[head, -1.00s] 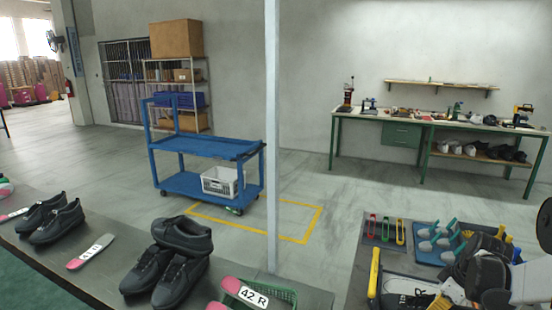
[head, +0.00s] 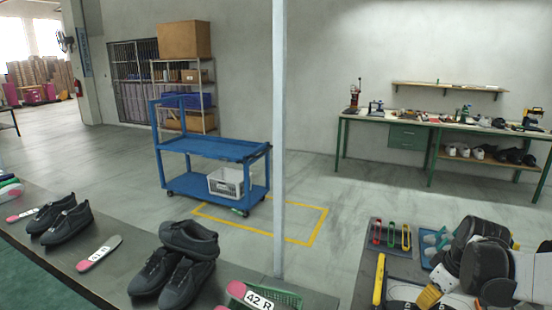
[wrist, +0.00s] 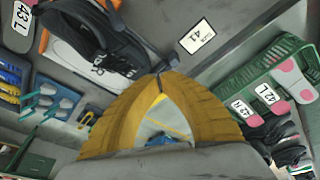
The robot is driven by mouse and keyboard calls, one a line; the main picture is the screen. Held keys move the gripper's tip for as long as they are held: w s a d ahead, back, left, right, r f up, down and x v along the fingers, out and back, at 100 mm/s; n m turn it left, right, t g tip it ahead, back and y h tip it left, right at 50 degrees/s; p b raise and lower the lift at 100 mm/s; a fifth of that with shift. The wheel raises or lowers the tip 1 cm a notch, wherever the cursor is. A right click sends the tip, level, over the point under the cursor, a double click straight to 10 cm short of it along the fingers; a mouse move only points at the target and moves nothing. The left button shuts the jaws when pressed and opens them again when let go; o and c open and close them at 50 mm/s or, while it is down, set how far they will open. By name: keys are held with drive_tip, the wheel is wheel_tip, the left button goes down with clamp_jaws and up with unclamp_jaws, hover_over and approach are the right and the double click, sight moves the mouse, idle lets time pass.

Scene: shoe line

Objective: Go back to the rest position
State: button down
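My gripper (head: 428,297) shows at the lower right of the head view, at the end of my dark and white arm, over the right-hand bench. In the wrist view its two ribbed yellow fingers (wrist: 159,82) arch together and meet at the tips. No object is between them; floor and part of a blue thing show through the gap. The arm is bent.
The blue tool mat (head: 429,240) lies partly behind my arm. The left bench holds dark shoes (head: 180,262), a 42 R insole (head: 252,297) and a green crate (head: 290,297). A grey post (head: 280,140) stands ahead. A blue cart (head: 215,148) stands beyond on open floor.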

drive_tip(key=s+a+r+m+t, duration=0.2)
drive_tip(key=s+a+r, duration=0.2)
drive_tip(key=s+a, duration=0.3)
drive_tip(key=s+a+r+m+t, duration=0.2)
drive_tip(key=s+a, duration=0.5)
drive_tip(key=a, duration=0.6)
wheel_tip(320, 180, up, 3)
drive_tip(key=shift+f+m+h, duration=0.1)
drive_tip(key=shift+m+h, duration=0.3)
drive_tip(key=shift+m, duration=0.3)
